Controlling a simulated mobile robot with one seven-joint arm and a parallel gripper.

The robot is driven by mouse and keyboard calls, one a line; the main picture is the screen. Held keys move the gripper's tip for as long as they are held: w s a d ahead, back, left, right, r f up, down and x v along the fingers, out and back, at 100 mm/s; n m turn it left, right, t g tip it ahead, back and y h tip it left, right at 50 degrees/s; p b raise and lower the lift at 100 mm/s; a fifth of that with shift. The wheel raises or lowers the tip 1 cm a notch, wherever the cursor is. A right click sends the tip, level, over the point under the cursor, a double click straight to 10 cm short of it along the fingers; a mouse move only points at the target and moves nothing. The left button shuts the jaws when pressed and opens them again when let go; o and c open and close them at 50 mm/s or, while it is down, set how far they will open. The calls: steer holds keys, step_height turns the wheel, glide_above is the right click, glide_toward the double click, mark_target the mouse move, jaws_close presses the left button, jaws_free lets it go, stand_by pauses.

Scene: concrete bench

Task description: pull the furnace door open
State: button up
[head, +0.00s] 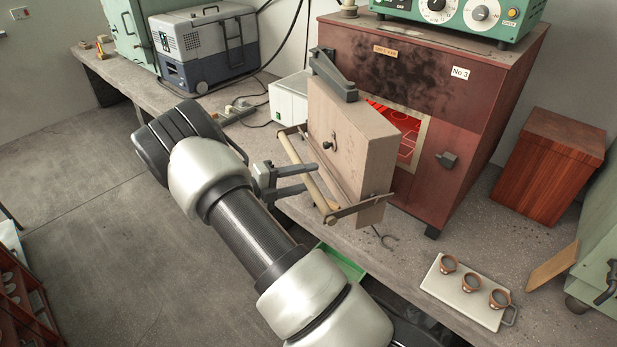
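The red-brown furnace (455,90) stands on the bench, with a glowing red chamber (405,128) showing through its front opening. Its thick pale door (350,135) stands swung out toward the left, clear of the opening. A pale bar handle (307,178) is held off the door face by metal brackets. My gripper (311,178) is at this bar, coming from the left. Its two fingers are visibly apart, so it looks open. I cannot tell whether either finger touches the bar.
A tray (462,306) with several small brown cups lies on the bench at front right. A wooden block (550,165) stands right of the furnace. A small white box (289,98) sits behind the door. A grey-blue unit (207,48) stands farther back.

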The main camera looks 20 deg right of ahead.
steer(key=a+r+b, duration=0.1)
steer(key=a+r, duration=0.1)
steer(key=a, duration=1.4)
steer(key=shift+s+a+r, duration=0.15)
steer(key=shift+s+r, duration=0.1)
steer(key=shift+s, duration=0.15)
steer(key=shift+c, duration=0.4)
